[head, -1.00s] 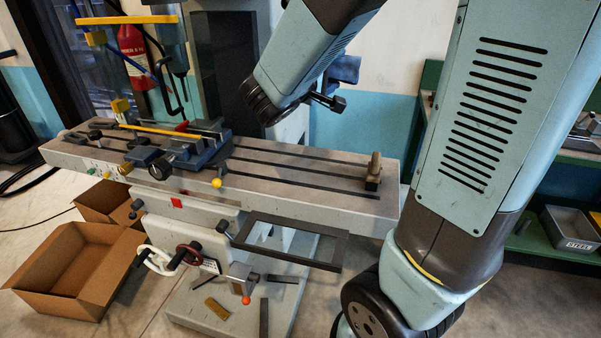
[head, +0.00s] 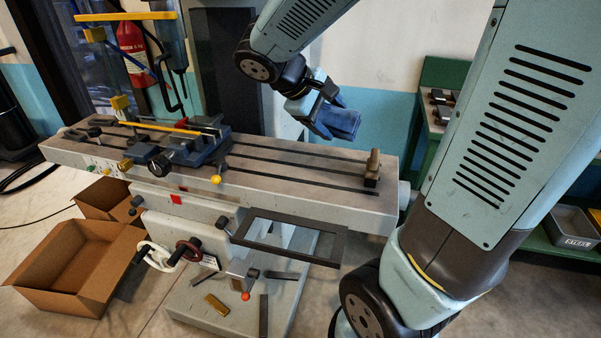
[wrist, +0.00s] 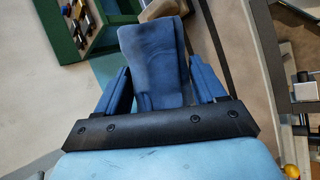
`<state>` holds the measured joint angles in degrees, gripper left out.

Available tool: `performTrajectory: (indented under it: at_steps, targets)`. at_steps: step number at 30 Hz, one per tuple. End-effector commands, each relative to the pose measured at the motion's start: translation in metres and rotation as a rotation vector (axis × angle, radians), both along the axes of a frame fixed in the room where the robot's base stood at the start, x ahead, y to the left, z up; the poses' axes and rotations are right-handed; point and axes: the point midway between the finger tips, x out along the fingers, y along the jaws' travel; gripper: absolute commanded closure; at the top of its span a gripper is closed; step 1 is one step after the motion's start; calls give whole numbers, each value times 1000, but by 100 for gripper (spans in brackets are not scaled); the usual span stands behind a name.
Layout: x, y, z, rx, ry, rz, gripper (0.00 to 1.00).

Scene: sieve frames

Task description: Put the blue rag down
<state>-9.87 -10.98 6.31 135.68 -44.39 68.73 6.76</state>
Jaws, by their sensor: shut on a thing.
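The blue rag (head: 338,122) is a dark blue folded cloth, held in the air above the back right part of the grey machine table (head: 290,170). My gripper (head: 324,107) is shut on it. In the wrist view the rag (wrist: 155,60) sticks out beyond the black gripper plate, between the two blue fingers of my gripper (wrist: 163,85). The rag does not appear to touch the table. The fingertips are partly hidden by the rag in the head view.
A small clamp block (head: 373,168) stands at the table's right end. A blue vise (head: 195,145) sits on the left half. The slotted surface between them is clear. Cardboard boxes (head: 75,262) are on the floor at left. A green shelf (head: 435,125) stands at right.

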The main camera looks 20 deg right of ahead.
Motion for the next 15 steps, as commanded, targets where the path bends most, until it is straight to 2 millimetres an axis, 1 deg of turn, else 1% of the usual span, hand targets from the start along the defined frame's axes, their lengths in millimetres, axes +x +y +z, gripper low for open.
performTrajectory:
  at_steps: [3, 9, 12, 15]
  targets:
    - [-10, 23, -11, 126, 127, 35, 69]
    - [-25, 70, -23, 288, 316, 110, 69]
    - [-30, 89, -25, 332, 377, 139, 69]
    - [-33, 100, -26, 355, 411, 155, 69]
